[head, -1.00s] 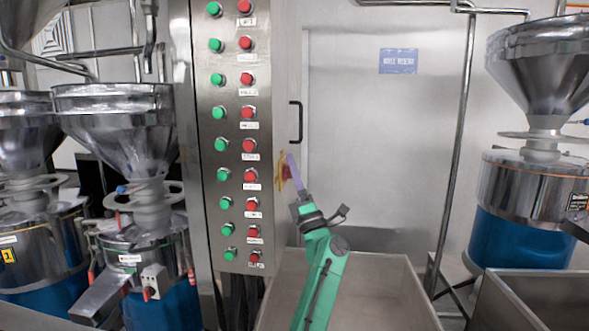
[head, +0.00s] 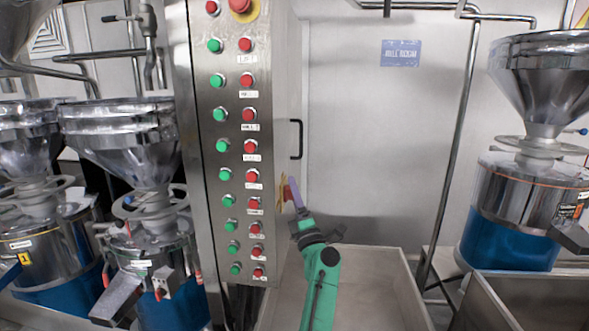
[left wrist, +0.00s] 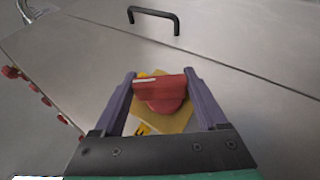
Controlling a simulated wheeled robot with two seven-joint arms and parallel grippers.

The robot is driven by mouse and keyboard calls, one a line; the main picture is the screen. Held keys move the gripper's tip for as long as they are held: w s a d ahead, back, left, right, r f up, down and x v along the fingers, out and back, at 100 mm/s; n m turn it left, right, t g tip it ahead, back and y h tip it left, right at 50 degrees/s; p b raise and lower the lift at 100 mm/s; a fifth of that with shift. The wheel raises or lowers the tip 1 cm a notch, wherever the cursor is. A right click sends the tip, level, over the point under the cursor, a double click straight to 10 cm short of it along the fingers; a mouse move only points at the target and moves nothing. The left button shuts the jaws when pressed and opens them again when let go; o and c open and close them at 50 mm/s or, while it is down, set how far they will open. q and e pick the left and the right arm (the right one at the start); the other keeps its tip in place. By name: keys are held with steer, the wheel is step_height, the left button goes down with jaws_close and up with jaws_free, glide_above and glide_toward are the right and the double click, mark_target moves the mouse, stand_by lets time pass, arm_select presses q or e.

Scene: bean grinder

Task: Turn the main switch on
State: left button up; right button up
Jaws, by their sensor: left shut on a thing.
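The main switch is a red handle on a yellow plate on the side wall of the steel control cabinet. In the head view the red handle (head: 289,191) shows small at the cabinet's right side, partly covered by my gripper. In the left wrist view the red handle (left wrist: 160,92) lies crosswise between my fingers, with the yellow plate (left wrist: 176,122) behind it. My left gripper (head: 295,192) has its two purple fingers on either side of the handle and is shut on it; the fingers also show in the left wrist view (left wrist: 160,98). My right gripper is not in view.
The cabinet front (head: 232,130) carries rows of green and red buttons and a large red knob (head: 240,5) at the top. A black door handle (head: 297,139) is above the switch. A steel bin (head: 402,285) is below; grinders stand left and right.

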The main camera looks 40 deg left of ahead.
arm_select(q)
steer(key=shift+r+m+h+p, duration=0.3)
steer(key=shift+r+h+p, duration=0.25)
steer(key=shift+p, duration=0.2)
steer(key=shift+f+m+h, duration=0.35)
steer(key=shift+f+m, duration=0.05)
steer(key=shift+f, duration=0.15)
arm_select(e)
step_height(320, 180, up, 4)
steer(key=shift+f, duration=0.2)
arm_select(q)
steer(key=o, duration=1.3)
steer(key=shift+f, duration=0.1)
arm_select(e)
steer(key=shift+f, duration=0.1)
